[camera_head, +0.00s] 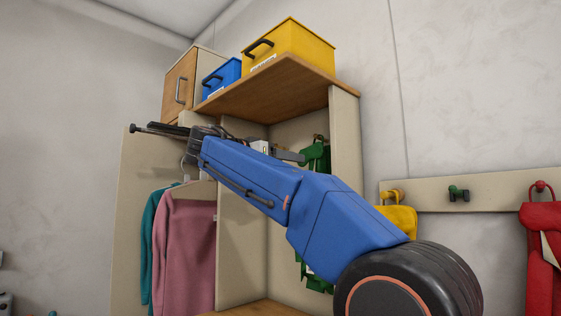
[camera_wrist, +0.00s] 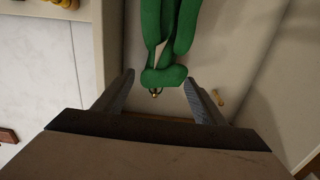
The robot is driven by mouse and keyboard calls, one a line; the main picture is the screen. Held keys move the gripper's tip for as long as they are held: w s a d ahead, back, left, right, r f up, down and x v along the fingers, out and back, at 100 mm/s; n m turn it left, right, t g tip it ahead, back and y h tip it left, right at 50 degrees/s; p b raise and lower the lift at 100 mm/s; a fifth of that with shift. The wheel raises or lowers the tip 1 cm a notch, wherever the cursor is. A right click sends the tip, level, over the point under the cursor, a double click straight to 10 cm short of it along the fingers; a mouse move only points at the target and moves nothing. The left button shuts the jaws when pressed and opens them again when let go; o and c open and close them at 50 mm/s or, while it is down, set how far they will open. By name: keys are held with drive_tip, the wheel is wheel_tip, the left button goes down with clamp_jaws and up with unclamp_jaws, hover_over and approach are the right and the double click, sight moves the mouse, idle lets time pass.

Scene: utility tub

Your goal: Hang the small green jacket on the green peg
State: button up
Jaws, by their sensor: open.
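A green cloth item (camera_head: 316,157), which I take for the small green jacket, hangs inside the open locker, partly hidden behind my blue arm. In the wrist view its looped green end (camera_wrist: 163,76) is at a small brass hook (camera_wrist: 155,92). My gripper (camera_wrist: 158,82) is open, with one finger on each side of this loop. I cannot tell whether the fingers touch it. The green peg (camera_head: 458,194) is on the wall rail at the right and is bare.
A yellow bag (camera_head: 399,219) and a red jacket (camera_head: 541,245) hang on pegs along the rail (camera_head: 425,203). Pink (camera_head: 185,250) and teal (camera_head: 151,245) garments hang at the locker's left. The wooden shelf (camera_head: 290,82) above carries yellow (camera_head: 300,50) and blue (camera_head: 222,78) bins. The locker's right side panel (camera_head: 345,135) stands between the green item and the rail.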

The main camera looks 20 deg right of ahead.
sight(314, 159)
drive_tip(key=x, duration=1.5)
drive_tip(key=shift+w+d+f, duration=0.1)
drive_tip(key=shift+w+d, duration=0.05)
drive_tip(key=shift+d, duration=0.15)
drive_tip(key=c, duration=1.4)
drive_tip(key=shift+a+r, duration=0.25)
drive_tip(key=shift+r, duration=0.15)
drive_tip(key=shift+s+a+r, duration=0.25)
drive_tip(key=shift+a+r, duration=0.15)
drive_tip(key=shift+r, duration=0.05)
drive_tip(key=shift+a, duration=0.1)
drive_tip(key=shift+v, duration=1.4)
